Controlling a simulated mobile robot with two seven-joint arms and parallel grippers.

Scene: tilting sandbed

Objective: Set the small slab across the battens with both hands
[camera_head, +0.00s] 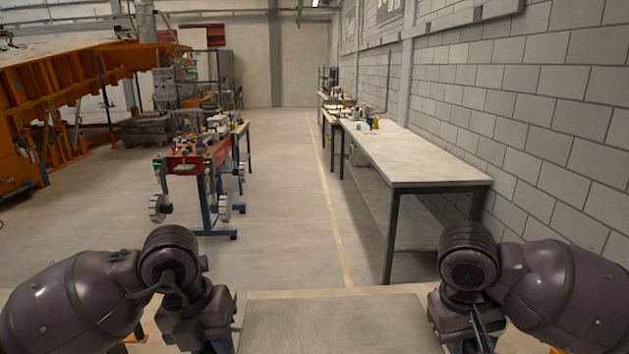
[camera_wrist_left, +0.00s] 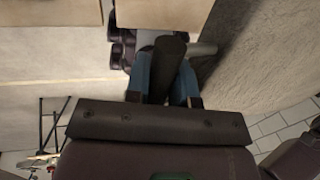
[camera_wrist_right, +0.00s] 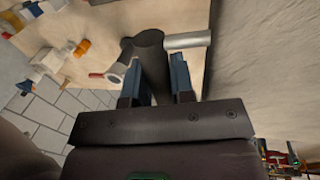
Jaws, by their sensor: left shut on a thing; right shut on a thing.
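The small slab (camera_head: 335,328), flat and grey-brown, shows at the bottom middle of the head view, between my two arms; its near part is cut off. My left gripper (camera_head: 212,335) is at its left side, and my right gripper (camera_head: 450,325) at its right side. In the left wrist view the jaws (camera_wrist_left: 168,88) are shut on a dark round handle (camera_wrist_left: 170,60), with a short metal rod leading toward the slab surface (camera_wrist_left: 265,45). In the right wrist view the jaws (camera_wrist_right: 158,85) are shut on a similar handle (camera_wrist_right: 150,55). I cannot clearly make out the battens.
A pale strip (camera_head: 335,293) lies just beyond the slab. A long workbench (camera_head: 420,160) stands ahead along the right wall. A red and blue cart (camera_head: 195,160) stands ahead left, before an orange frame (camera_head: 40,95). The floor (camera_head: 285,190) between is clear.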

